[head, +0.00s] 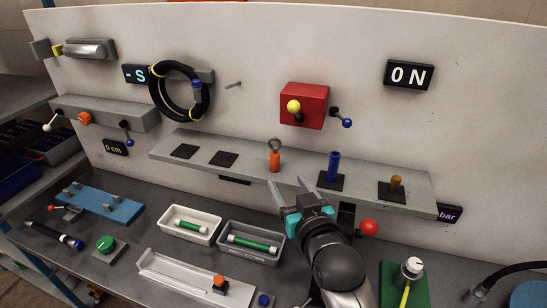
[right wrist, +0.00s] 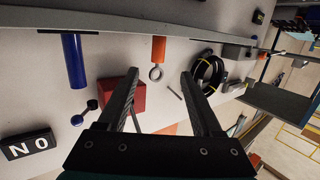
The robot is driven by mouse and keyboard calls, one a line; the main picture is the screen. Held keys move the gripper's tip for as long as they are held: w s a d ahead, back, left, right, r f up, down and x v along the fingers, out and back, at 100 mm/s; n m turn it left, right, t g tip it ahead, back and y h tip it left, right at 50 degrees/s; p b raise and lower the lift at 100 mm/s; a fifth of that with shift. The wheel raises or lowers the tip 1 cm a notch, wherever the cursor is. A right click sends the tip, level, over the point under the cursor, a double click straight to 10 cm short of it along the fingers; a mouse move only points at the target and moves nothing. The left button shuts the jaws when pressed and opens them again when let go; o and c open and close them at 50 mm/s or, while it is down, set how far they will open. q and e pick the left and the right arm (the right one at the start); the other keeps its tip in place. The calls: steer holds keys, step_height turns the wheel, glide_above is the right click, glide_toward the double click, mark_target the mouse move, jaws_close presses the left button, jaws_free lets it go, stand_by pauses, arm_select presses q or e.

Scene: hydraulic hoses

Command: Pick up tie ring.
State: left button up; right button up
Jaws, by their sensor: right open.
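An orange handle topped by a grey metal ring, which I take to be the tie ring (head: 274,159), stands upright on the grey wall shelf (head: 252,168). In the right wrist view, which is upside down, the same orange piece (right wrist: 158,49) hangs from the upper edge, and its ring shows between my finger tips. My right gripper (head: 287,184) is open and empty, just in front of and below the shelf edge near the orange piece, apart from it. It also shows in the right wrist view (right wrist: 160,75). My left gripper is in neither view.
A blue peg (head: 334,167) and a brown peg (head: 396,184) stand on the shelf to the right. A red box with a yellow knob (head: 305,105) and a coiled black hose (head: 156,101) are on the panel above. Trays (head: 221,237) lie on the bench below.

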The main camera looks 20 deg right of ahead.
mark_target(276, 160)
steer(key=w, duration=0.4)
steer(key=w+f, duration=0.1)
steer(key=w, duration=0.1)
steer(key=shift+w, duration=0.3)
steer(key=shift+w+d+f+p, duration=0.15)
steer(key=shift+w+p, duration=0.25)
steer(key=shift+w, duration=2.3)
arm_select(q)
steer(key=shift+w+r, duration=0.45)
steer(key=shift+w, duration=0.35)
arm_select(e)
jaws_close()
